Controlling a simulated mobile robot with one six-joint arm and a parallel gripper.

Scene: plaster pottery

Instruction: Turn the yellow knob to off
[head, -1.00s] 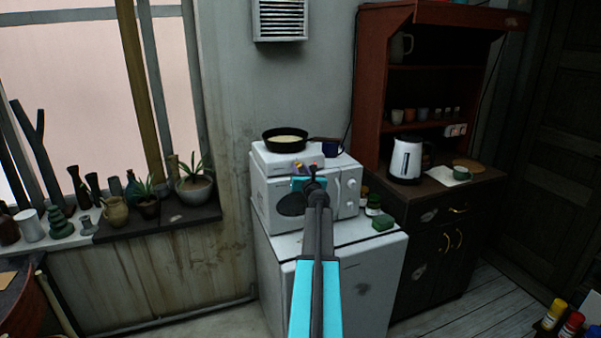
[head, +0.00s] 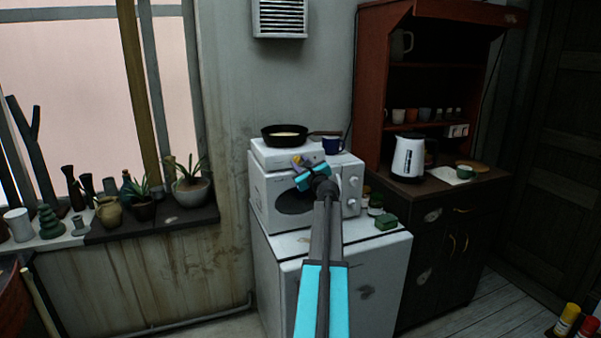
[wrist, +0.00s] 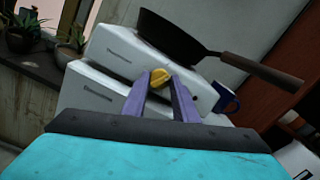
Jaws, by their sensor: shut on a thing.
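The yellow knob (wrist: 159,77) is on the front of a small white hotplate (wrist: 120,52). My gripper (wrist: 160,82) has its two purple fingers on either side of the knob, shut on it at the fingertips. In the head view my gripper (head: 299,161) reaches the front of the hotplate (head: 270,155) and is rolled to a slant. The wrist view is tilted too. The knob's pointer and any markings around it are too small to read.
A dark frying pan (head: 284,133) with pale contents sits on the hotplate, its handle pointing right. A blue mug (head: 332,146) stands beside it. Below is a white microwave (head: 262,207) on a white cabinet (head: 385,262). Small jars and a green block (head: 386,223) stand right of the microwave.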

